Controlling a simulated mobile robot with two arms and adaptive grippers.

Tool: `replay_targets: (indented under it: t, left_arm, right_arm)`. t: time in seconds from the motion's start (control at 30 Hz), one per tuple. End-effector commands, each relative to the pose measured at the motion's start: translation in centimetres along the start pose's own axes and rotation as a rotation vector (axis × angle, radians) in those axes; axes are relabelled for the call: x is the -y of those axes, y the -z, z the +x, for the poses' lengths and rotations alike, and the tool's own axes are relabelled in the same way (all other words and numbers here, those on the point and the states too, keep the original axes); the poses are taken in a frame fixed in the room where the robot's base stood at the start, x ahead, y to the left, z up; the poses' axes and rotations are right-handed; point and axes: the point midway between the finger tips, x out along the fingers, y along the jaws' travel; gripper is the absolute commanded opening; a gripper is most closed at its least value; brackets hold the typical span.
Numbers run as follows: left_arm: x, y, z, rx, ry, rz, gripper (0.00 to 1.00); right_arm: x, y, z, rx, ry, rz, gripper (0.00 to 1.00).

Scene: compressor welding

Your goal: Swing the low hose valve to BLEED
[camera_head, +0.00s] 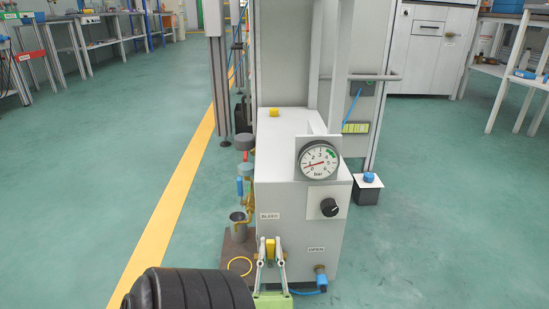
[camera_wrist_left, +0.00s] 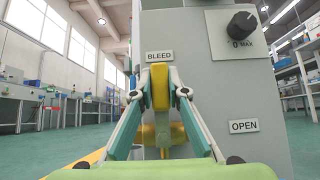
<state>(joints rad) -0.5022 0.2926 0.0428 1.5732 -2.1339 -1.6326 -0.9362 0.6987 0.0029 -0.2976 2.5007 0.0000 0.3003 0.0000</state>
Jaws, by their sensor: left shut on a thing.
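The low hose valve is on the front of the grey compressor cabinet (camera_head: 300,225). Its yellow lever (camera_wrist_left: 160,88) stands upright, with its upper end just below the BLEED label (camera_wrist_left: 159,56). The OPEN label (camera_wrist_left: 244,126) is lower and to the right, away from the lever. My left gripper (camera_head: 270,251) is shut on the yellow lever, with one fingertip on each side of it. A brassy valve part (camera_wrist_left: 158,134) shows between the fingers and is partly hidden by them. My right gripper is not in view.
A gauge (camera_head: 319,160) and black knob (camera_head: 329,207) sit above on the cabinet. A blue hose fitting (camera_head: 321,279) is at lower right. Brass piping, a small cup (camera_head: 239,224) and a yellow ring (camera_head: 240,266) lie left. Floor is clear further left.

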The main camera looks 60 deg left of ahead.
Motion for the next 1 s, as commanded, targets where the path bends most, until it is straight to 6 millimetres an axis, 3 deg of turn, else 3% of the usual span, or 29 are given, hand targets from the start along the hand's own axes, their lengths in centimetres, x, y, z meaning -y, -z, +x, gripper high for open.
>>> replay_targets:
  t: [0.53, 0.57, 0.6, 1.0]
  left_arm:
    - [-0.29, 0.13, -0.01, -0.003, -0.021, -0.016, 0.0]
    - [-0.29, 0.13, -0.01, -0.003, -0.021, -0.015, 0.22]
    - [-0.28, 0.13, -0.01, -0.003, -0.021, -0.015, 0.32]
    - [-0.18, -0.15, 0.15, -0.001, -0.017, -0.016, 0.32]
  right_arm:
    - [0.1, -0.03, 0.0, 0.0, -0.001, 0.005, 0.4]
    - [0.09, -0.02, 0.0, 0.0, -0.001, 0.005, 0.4]
    - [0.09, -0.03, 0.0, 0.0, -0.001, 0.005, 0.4]
    - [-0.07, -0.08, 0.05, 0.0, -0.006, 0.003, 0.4]
